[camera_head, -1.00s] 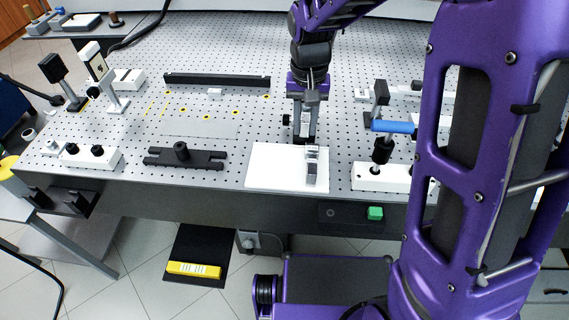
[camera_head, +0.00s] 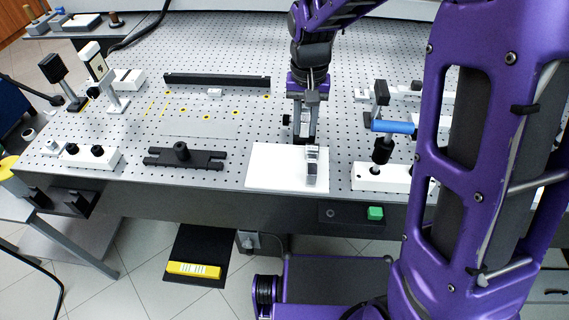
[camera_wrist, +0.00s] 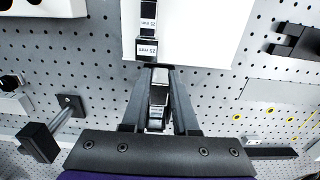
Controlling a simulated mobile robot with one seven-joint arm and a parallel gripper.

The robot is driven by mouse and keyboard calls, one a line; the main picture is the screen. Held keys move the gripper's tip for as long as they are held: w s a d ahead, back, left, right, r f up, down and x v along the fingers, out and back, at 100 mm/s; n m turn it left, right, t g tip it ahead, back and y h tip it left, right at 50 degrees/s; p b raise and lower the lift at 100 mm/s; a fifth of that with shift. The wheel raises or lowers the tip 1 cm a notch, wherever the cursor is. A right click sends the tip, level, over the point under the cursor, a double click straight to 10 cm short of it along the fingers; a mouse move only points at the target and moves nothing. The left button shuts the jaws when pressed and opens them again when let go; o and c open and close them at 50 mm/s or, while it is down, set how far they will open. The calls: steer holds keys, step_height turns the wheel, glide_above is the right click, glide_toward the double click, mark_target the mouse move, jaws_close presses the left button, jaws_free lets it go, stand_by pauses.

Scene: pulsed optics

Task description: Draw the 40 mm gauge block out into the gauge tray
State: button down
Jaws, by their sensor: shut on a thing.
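My gripper (camera_head: 305,138) points down at the far edge of a white plate (camera_head: 270,168). In the wrist view my gripper (camera_wrist: 157,72) is shut on a small pale metallic gauge block (camera_wrist: 156,112); its label is too small to read. A row of gauge blocks (camera_head: 313,170) lies on the right part of the plate. I cannot tell whether the held block touches that row. No "40 mm" label is legible.
A white base with black posts and a blue-handled part (camera_head: 392,127) stands right of the plate. A black clamp bar (camera_head: 184,156) lies to the left, and a long black rail (camera_head: 217,81) lies behind. The perforated table between them is mostly clear.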

stand_by(0.4)
glide_above(301, 171)
steer(key=shift+d+b, duration=0.1)
steer(key=shift+b, duration=0.25)
stand_by(0.6)
